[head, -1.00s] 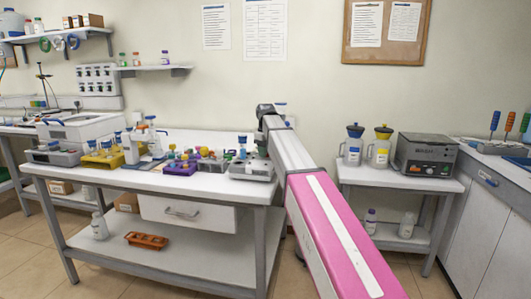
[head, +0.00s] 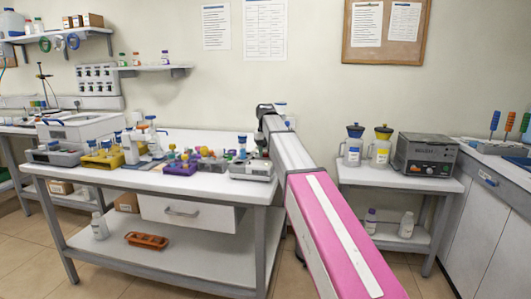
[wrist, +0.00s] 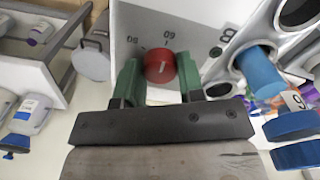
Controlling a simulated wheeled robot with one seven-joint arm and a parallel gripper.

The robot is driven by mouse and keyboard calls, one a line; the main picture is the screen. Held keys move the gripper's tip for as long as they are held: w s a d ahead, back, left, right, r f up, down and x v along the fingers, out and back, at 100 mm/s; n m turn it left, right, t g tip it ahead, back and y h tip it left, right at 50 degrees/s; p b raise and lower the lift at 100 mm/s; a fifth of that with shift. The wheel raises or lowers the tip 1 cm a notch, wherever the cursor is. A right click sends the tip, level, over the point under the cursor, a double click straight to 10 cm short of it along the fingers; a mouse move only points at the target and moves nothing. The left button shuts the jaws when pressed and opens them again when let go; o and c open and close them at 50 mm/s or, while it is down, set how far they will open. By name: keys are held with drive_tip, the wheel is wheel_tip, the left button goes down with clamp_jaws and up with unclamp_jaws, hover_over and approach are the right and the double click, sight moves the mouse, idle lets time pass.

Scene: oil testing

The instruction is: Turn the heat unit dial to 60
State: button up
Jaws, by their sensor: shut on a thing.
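In the wrist view, the red dial (wrist: 160,68) sits on the pale front panel of the heat unit (wrist: 205,18). The dial's pointer mark is not clear. My gripper (wrist: 158,78) has its two green fingers on either side of the dial and is shut on it. In the head view, the heat unit (head: 250,172) stands at the right end of the long table, partly hidden by my arm. The dial and gripper tips cannot be made out there.
A blue tube (wrist: 262,72) stands in a hole of the heat unit, close to my right finger in the wrist view. Purple (head: 180,168) and yellow (head: 103,160) racks stand farther left on the table (head: 130,178). A small side table (head: 400,180) is to the right.

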drive_tip(key=shift+m, duration=0.5)
drive_tip(key=o, duration=0.9)
drive_tip(key=shift+r, duration=0.1)
wheel_tip(320, 180, up, 11)
drive_tip(key=shift+f, duration=0.15)
